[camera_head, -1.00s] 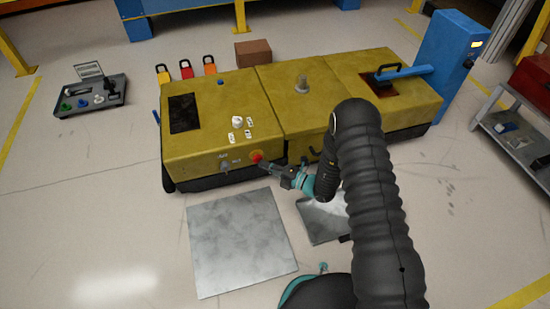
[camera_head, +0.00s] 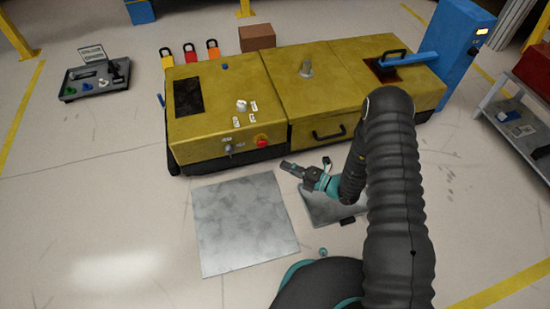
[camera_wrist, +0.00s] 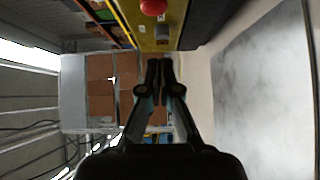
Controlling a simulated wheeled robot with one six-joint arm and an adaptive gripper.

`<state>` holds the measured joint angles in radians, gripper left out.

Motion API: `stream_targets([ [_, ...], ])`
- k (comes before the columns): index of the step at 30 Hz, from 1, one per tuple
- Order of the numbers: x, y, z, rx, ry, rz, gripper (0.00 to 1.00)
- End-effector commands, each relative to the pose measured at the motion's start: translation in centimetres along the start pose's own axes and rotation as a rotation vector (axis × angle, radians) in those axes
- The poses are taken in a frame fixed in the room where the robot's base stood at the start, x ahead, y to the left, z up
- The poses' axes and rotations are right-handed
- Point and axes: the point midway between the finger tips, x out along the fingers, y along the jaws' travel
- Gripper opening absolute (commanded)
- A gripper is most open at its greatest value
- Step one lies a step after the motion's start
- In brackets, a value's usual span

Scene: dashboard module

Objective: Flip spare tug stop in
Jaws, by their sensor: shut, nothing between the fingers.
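The yellow tug (camera_head: 225,115) stands across the middle of the head view. A red stop button (camera_head: 261,140) with a yellow collar is on its front edge. It also shows at the top of the wrist view (camera_wrist: 153,6). Left of it in the head view is a small switch (camera_head: 228,149) with labels. A small grey part (camera_wrist: 162,32) shows near the red button in the wrist view. My gripper (camera_head: 284,164) is shut and empty, in front of the tug and apart from the button. Its fingertips (camera_wrist: 160,63) are together in the wrist view.
A grey metal plate (camera_head: 240,225) lies on the floor in front of the tug. A tray with coloured knobs (camera_head: 95,79) is at the left. A blue post (camera_head: 455,45) and a cart (camera_head: 515,125) are at the right.

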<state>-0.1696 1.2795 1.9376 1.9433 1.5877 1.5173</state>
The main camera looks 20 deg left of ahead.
Motion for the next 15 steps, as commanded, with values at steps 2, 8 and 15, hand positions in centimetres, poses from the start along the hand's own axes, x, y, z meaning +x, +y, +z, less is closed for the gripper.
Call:
stream_targets([
  [2, -1.4, 0.0, 0.0, 0.002, -0.003, 0.0, 0.0],
  [8, -3.2, -0.1, -0.1, 0.002, -0.001, 0.0, 0.0],
  [15, -3.6, -0.1, -0.1, 0.002, 0.0, 0.0, 0.0],
])
